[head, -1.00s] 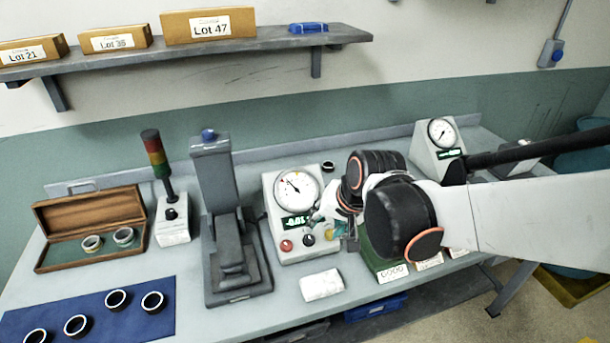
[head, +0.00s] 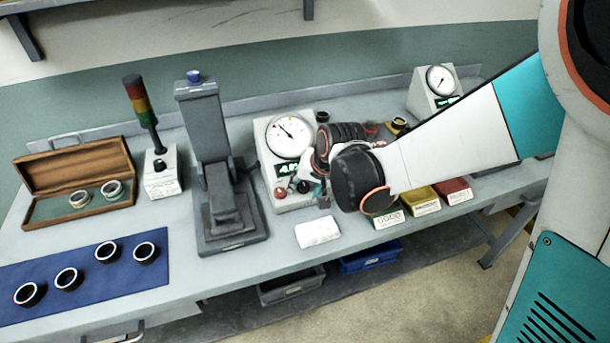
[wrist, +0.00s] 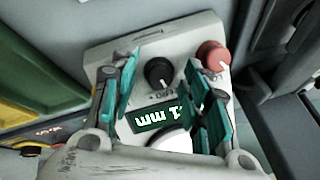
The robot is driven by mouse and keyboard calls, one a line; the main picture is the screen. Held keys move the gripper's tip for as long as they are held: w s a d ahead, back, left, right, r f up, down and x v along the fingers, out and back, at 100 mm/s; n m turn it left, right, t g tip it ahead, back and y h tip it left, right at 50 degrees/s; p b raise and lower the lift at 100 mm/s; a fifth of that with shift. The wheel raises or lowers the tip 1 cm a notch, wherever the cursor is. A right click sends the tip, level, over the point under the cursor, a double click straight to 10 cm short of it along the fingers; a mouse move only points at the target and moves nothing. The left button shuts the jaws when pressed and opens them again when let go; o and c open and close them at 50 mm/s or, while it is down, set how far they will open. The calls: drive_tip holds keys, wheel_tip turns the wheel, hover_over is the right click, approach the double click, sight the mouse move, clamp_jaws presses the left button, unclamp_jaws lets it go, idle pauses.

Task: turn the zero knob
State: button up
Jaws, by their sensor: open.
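The gauge box (head: 290,160) stands on the bench with a round dial (head: 289,136) and a green-lit display (head: 287,169). On its lower front sit a red knob (head: 280,193) and a black knob (head: 303,187). In the wrist view the black knob (wrist: 159,73) has a white pointer line and small lettering by it, too small to read surely; the red knob (wrist: 212,56) is to its right. My gripper (wrist: 162,84) is open, its teal fingers on either side of the black knob in the picture, with gaps showing. I cannot tell how far above it they are.
A grey stand (head: 222,180) is left of the box. A white cloth or pad (head: 317,231) lies in front. Yellow (head: 420,201) and red (head: 453,191) bins stand right, beneath my arm. Black rings lie on a blue mat (head: 60,305) at the left.

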drive_tip(key=shift+c, duration=0.3)
clamp_jaws()
drive_tip(key=shift+n+h, duration=0.3)
drive_tip(key=shift+n, duration=1.1)
drive_tip(key=shift+o, duration=0.3)
unclamp_jaws()
drive_tip(key=shift+r, duration=0.1)
